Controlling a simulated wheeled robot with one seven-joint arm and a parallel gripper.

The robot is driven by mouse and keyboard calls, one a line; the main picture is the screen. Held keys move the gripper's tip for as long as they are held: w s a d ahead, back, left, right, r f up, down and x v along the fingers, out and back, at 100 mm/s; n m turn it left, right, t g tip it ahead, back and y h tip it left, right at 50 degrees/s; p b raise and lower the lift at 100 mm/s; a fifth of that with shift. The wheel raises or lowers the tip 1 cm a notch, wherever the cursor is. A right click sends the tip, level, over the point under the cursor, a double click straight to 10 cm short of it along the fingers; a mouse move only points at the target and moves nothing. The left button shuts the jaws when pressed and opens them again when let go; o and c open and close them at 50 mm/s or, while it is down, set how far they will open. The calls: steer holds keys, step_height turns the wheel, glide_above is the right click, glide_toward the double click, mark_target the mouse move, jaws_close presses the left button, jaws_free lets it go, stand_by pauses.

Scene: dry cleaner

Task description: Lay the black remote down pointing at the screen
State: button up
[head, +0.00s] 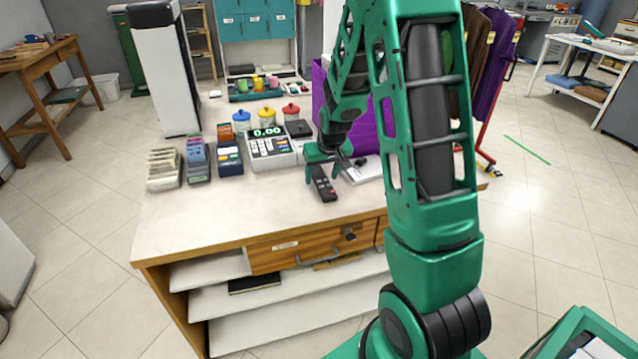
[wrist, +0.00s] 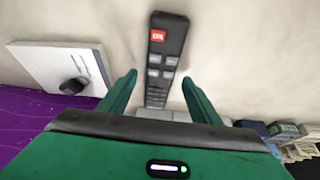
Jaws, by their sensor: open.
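The black remote (head: 325,188) lies on the counter near its front, beside the cash register. In the wrist view the remote (wrist: 166,45) runs lengthwise away from my gripper, its red-button end farther off. My gripper (wrist: 159,80) is open, with a finger on either side of the remote's near part and gaps to both sides. In the head view my gripper (head: 322,172) is low over the remote's back end. The cash register (head: 272,150) has a lit green display (head: 267,132) behind and left of the remote. I cannot tell whether the fingers touch the counter.
The counter's front left (head: 215,215) is clear.

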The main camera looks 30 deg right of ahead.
steer(key=shift+w+d+f, duration=0.1)
steer(key=shift+w+f, duration=0.1)
steer(key=shift+f, duration=0.25)
steer(key=c, duration=1.2)
steer(key=shift+c, duration=0.6)
steer(key=shift+r, duration=0.15)
